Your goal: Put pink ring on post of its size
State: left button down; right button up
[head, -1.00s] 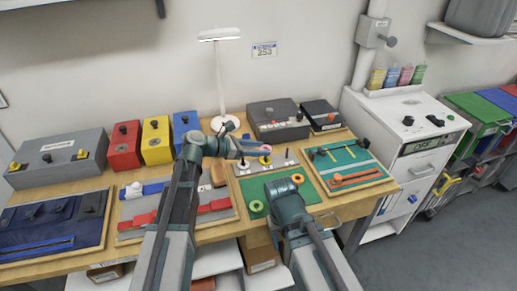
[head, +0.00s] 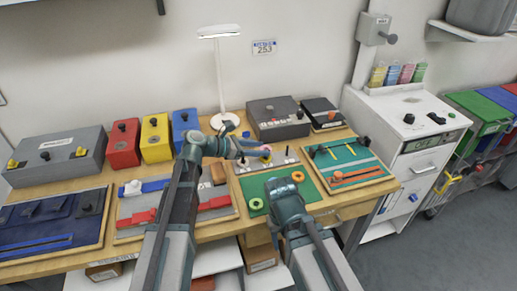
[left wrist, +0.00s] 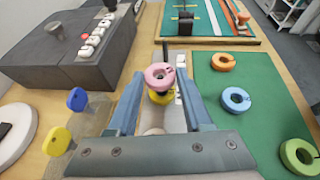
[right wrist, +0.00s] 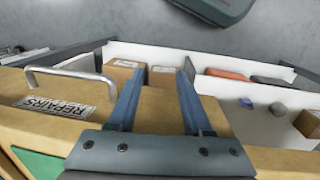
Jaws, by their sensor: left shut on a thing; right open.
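The pink ring (left wrist: 159,73) is between the fingertips of my left gripper (left wrist: 160,76), which is shut on it. It also shows in the head view (head: 267,149). A yellow ring (left wrist: 161,97) shows just below the pink ring, at the middle of the grey post board (head: 250,167). I cannot tell whether the pink ring touches it or has a post through its hole. Grey posts stand on the board, partly hidden by my left gripper. My right gripper (right wrist: 156,75) is open and empty, in front of the table's edge.
On the green mat (left wrist: 205,135) lie an orange ring (left wrist: 223,61), a blue ring (left wrist: 236,101) and a green ring (left wrist: 299,156). A dark box with buttons (left wrist: 70,55) stands behind the post board. A drawer handle (right wrist: 70,80) is near my right gripper.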

pick_arm(q)
jog(key=shift+f, duration=0.2)
jog(key=shift+c, duration=1.2)
grip_release()
jog(key=shift+o, duration=0.3)
jog(key=shift+o, duration=0.9)
jog(key=shift+r, duration=0.2)
notch_tip(320, 180, up, 7)
jog(key=p, duration=0.7)
jog(key=shift+f, duration=0.15)
